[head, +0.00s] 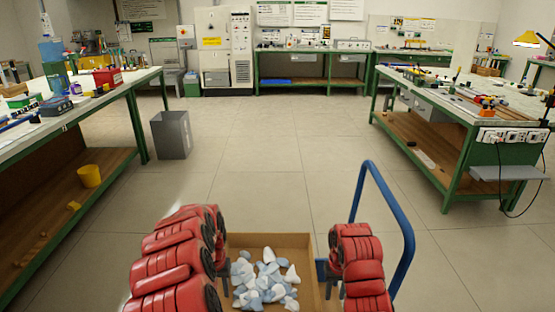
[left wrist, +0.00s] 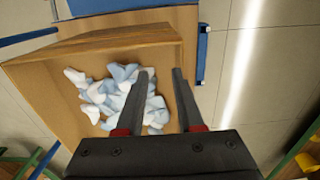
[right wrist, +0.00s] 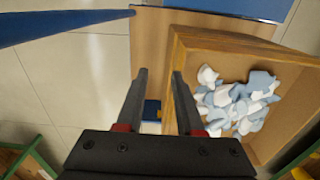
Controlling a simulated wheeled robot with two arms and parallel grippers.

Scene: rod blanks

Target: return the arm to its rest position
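My left gripper (head: 226,268) is at the left side of an open wooden box (head: 268,240) in the head view. In the left wrist view, its two fingers (left wrist: 163,72) stand apart over the box with nothing between them. My right gripper (head: 324,270) is at the right side of the box. In the right wrist view, its fingers (right wrist: 158,72) are also apart and empty, beside the box wall (right wrist: 180,100). My red arms partly cover the box sides in the head view.
White and pale blue pieces (head: 266,280) lie loose in the box. A blue cart handle (head: 405,225) rises right of my right arm. Workbenches stand at left (head: 100,95) and right (head: 440,130), and a grey bin (head: 172,135) stands by the left one. The middle floor is clear.

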